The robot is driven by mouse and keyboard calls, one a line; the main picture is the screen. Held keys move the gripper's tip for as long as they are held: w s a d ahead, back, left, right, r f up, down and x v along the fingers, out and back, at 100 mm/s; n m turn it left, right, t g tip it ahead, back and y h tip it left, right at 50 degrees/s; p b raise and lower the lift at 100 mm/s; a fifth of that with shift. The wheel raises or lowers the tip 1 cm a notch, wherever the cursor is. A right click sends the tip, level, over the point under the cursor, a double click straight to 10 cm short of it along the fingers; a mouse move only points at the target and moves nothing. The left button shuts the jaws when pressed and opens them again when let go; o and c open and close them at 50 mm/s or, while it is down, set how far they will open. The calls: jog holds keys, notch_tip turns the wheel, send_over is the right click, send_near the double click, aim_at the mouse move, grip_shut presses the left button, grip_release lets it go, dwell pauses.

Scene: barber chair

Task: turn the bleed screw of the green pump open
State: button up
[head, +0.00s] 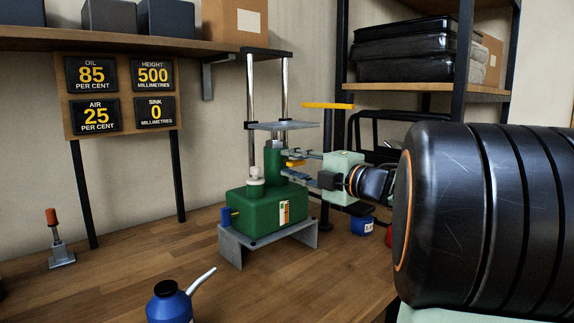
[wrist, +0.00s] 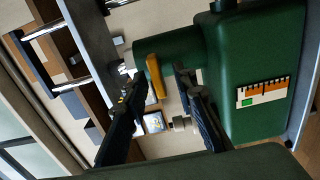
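The green pump (head: 265,212) stands upright on a grey metal stand; its body (wrist: 270,50) and cylinder also show in the wrist view. A small orange bar (head: 295,163) sits beside the cylinder and appears between my fingers in the wrist view (wrist: 154,76). It looks like the bleed screw's handle, but its screw is not clear. My gripper (head: 288,162) is open beside the cylinder, its fingers either side of the bar in the wrist view (wrist: 161,80); I cannot tell whether they touch it.
A gauge board (head: 121,96) reads oil 85, air 25, height 500, sink 0. A yellow bar (head: 328,105) and steel plate (head: 283,125) sit above my gripper. A blue oil can (head: 170,302) stands in front; a blue tin (head: 362,226) is right.

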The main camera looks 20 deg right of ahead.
jog(key=v, duration=1.2)
